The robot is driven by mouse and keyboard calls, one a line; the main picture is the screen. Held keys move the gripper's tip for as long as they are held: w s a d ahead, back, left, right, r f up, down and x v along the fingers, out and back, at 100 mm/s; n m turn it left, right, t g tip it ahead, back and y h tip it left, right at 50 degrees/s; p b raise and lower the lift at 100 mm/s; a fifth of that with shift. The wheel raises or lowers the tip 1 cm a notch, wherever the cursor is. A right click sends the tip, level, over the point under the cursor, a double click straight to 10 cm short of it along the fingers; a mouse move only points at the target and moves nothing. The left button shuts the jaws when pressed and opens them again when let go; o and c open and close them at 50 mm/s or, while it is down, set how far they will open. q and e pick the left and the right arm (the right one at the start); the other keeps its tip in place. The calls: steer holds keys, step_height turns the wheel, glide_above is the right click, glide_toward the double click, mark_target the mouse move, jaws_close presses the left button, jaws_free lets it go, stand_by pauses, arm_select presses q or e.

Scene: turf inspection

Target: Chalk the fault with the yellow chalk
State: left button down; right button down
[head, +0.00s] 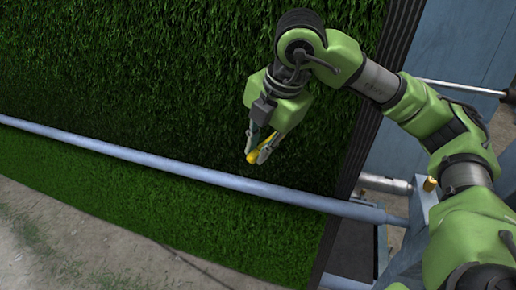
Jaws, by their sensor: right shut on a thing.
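The yellow chalk (253,157) is a short yellow piece at the tips of my right gripper (258,150). The right gripper is shut on it and points down over the green turf (150,70), above the grey-blue bar. I cannot tell whether the chalk touches the turf. No clear fault or chalk mark shows on the turf in this view. My left gripper is not in view.
A long grey-blue bar (150,165) crosses in front of the turf, just below the chalk. The turf has a dark right edge (345,190). A blue metal frame (412,235) stands to the right. Bare ground (60,245) is at lower left.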

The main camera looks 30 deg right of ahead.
steer(key=shift+w+d+r, duration=0.2)
steer(key=shift+w+d, duration=0.25)
steer(key=shift+d, duration=0.05)
steer(key=shift+w+d+r, duration=0.2)
steer(key=shift+w+d, duration=0.2)
steer(key=shift+d, duration=0.1)
stand_by(0.3)
steer(key=shift+w+a, duration=0.1)
steer(key=shift+w+a, duration=0.65)
steer(key=shift+w+a, duration=0.1)
steer(key=shift+w, duration=0.1)
steer(key=shift+w+a+p, duration=0.3)
steer(key=shift+w+a, duration=0.2)
steer(key=shift+w, duration=0.1)
steer(key=shift+w+a, duration=0.6)
steer(key=shift+w, duration=0.2)
steer(key=shift+w+a, duration=0.1)
steer(key=shift+a, duration=0.05)
steer(key=shift+w+a, duration=0.55)
steer(key=shift+w, duration=0.05)
